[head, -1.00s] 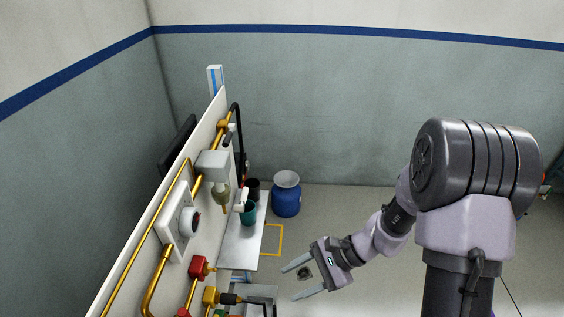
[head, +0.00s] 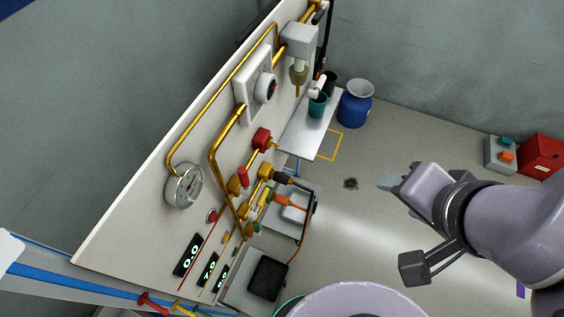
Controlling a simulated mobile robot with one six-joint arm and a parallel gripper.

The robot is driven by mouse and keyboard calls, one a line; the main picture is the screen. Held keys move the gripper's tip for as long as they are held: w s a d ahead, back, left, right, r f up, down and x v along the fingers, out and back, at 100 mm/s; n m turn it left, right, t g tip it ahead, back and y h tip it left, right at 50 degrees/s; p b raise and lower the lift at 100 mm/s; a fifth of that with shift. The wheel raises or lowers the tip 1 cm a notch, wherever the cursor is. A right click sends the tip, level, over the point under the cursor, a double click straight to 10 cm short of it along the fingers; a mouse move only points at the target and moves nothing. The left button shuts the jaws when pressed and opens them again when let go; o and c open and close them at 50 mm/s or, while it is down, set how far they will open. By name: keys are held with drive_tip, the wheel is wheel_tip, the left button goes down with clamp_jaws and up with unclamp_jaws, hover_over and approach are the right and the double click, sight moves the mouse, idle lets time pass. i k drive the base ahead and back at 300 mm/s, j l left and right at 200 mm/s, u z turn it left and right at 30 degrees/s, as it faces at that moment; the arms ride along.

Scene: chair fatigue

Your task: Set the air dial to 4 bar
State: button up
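The air dial is most likely the round dark-and-silver knob (head: 265,87) on a white square plate on the slanted panel in the head view. Its markings are too small to read. A round pressure gauge (head: 186,186) with a pale face sits lower left on the panel; its reading is not legible. My gripper (head: 389,182) is at the right, over the floor, well apart from the dial and the panel. Its fingers are seen edge-on and partly hidden by my wrist, so its opening is unclear. I see nothing held.
Yellow pipes and red fittings (head: 261,139) stick out from the panel (head: 130,215). A shelf (head: 300,138) carries a teal cup (head: 317,105); a blue drum (head: 355,103) stands beyond. A red box (head: 542,156) is far right.

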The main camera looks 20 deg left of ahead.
sight(266, 86)
drive_tip(key=j+u, duration=0.1)
drive_tip(key=u, duration=1.25)
drive_tip(key=i+l, duration=0.05)
